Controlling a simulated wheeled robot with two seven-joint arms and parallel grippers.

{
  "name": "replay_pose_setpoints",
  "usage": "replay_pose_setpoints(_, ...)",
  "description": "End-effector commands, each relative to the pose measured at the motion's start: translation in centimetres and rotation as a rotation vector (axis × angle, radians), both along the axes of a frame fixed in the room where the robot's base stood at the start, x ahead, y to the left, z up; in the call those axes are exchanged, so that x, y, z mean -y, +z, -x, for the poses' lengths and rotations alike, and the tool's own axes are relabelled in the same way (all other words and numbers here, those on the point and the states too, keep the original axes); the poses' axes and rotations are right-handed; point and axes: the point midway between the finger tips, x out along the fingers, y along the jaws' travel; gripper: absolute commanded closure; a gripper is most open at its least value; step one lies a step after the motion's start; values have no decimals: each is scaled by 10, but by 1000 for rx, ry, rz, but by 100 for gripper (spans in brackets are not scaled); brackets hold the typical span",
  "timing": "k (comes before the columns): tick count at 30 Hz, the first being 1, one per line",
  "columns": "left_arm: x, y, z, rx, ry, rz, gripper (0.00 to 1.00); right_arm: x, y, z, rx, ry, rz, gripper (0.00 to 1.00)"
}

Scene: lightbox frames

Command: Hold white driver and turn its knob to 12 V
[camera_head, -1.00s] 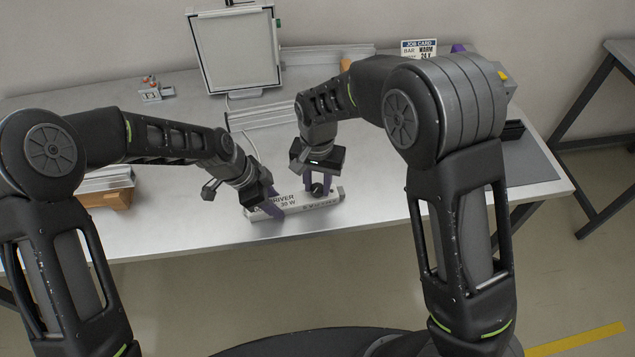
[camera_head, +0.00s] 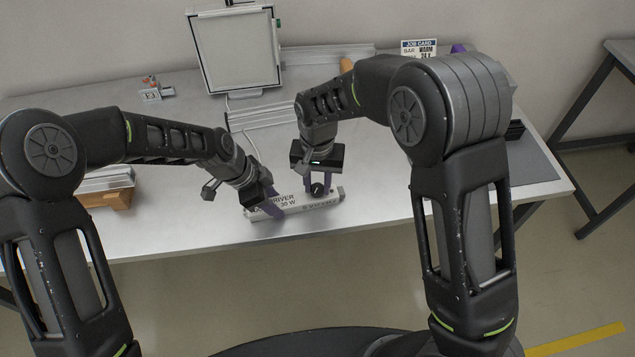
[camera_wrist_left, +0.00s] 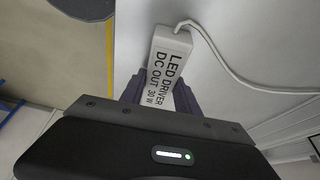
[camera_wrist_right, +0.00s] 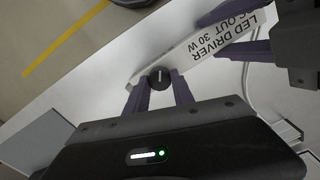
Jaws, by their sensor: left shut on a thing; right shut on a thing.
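The white LED driver (camera_head: 297,206) lies near the table's front edge, its label facing up. It also shows in the left wrist view (camera_wrist_left: 172,45) and the right wrist view (camera_wrist_right: 205,42). My left gripper (camera_head: 271,208) is shut on the driver's body, its purple fingers on either side of it. My right gripper (camera_head: 318,188) points down at the driver's other end, shut on the black knob (camera_wrist_right: 160,77), with a finger on each side. A pale pointer line shows on the knob. The voltage marks are too small or hidden to read.
A job card (camera_head: 418,48) reading "BAR WARM 24 V" stands at the back right, partly hidden by my right arm. A small connector block (camera_head: 152,94) sits back left.

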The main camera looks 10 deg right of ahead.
Motion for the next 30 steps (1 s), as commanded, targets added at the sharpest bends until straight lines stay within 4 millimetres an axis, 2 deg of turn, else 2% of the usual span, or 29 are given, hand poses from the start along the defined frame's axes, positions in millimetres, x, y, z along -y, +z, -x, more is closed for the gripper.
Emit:
replay_pose_setpoints(18, 0, 0, 0, 0, 0, 0, 100, -1, 0, 0, 0, 488, 0, 100)
replay_pose_setpoints(30, 0, 0, 0, 0, 0, 0, 100, -1, 0, 0, 0, 639, 0, 100)
